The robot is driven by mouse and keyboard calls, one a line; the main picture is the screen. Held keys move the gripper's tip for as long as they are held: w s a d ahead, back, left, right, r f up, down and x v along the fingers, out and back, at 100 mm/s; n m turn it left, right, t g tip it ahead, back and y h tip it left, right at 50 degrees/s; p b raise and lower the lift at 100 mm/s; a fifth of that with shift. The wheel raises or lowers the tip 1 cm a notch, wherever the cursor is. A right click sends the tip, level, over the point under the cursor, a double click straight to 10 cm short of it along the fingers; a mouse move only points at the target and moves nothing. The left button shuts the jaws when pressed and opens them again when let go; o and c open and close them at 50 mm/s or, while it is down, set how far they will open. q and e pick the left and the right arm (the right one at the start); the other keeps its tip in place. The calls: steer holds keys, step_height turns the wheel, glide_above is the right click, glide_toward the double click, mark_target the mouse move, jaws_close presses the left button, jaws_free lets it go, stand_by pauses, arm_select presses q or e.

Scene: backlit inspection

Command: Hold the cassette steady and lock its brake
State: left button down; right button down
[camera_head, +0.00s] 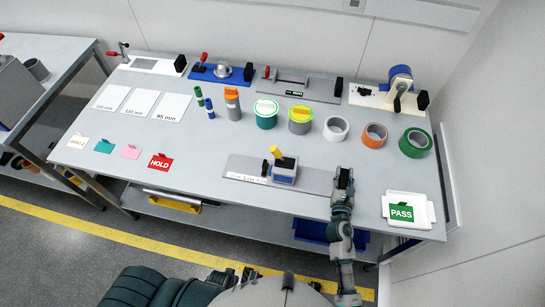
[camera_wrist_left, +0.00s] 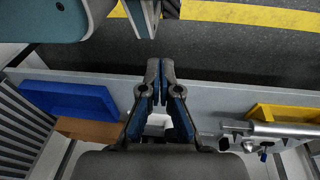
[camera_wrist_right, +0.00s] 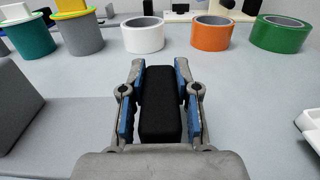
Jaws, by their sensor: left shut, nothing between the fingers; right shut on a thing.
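The cassette appears to be the grey-blue block (camera_head: 284,172) on a long grey plate (camera_head: 313,180) near the table's front edge. A yellow-tipped lever (camera_head: 275,152), apparently its brake, stands up from the block, leaning left. My right gripper (camera_head: 344,178) is at the plate's right end. In the right wrist view its fingers (camera_wrist_right: 160,68) are shut on a black upright grip block (camera_wrist_right: 160,105). My left gripper (camera_wrist_left: 160,68) is shut and empty in the left wrist view, beyond the table's front side and away from the cassette.
Tape rolls (camera_head: 336,129) and several coloured cylinders stand behind the plate. Other fixtures (camera_head: 300,86) line the back. A white tray (camera_head: 431,211) with a green PASS card (camera_head: 401,212) lies right of my right gripper. A red HOLD card (camera_head: 160,162) lies left. Bins (camera_head: 176,204) hang below.

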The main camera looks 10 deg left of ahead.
mark_target(279, 154)
steer(key=shift+f, duration=0.25)
arm_select(q)
steer(key=w+d+r+n+t+h, duration=0.25)
steer(key=w+r+n, duration=0.2)
steer(key=r, duration=0.25)
steer(key=w+d+r+n+t+h, duration=0.1)
steer(key=w+r+n+t+h, duration=0.15)
steer(key=w+r, duration=0.35)
arm_select(e)
steer(key=shift+s, duration=0.1)
steer(key=shift+f, duration=0.1)
arm_select(q)
steer(key=w+a+r+n+t+h, duration=0.1)
steer(key=w+r+n+t, duration=0.2)
steer(key=r, duration=0.7)
steer(key=w+a+r+n+t+h, duration=0.1)
steer(key=w+a+r+n+t, duration=0.2)
steer(key=r, duration=0.6)
steer(key=w+r+n+t+h, duration=0.1)
steer(key=w+r+n+t, duration=0.25)
steer(key=r, duration=0.65)
steer(key=w+d+r+t, duration=0.1)
steer(key=w+d+r, duration=0.2)
steer(key=w, duration=0.3)
steer(key=w+d+r+n+t+h, duration=0.1)
steer(key=w+d+r, duration=0.3)
steer(key=w+d, duration=0.1)
steer(key=shift+x, duration=0.95)
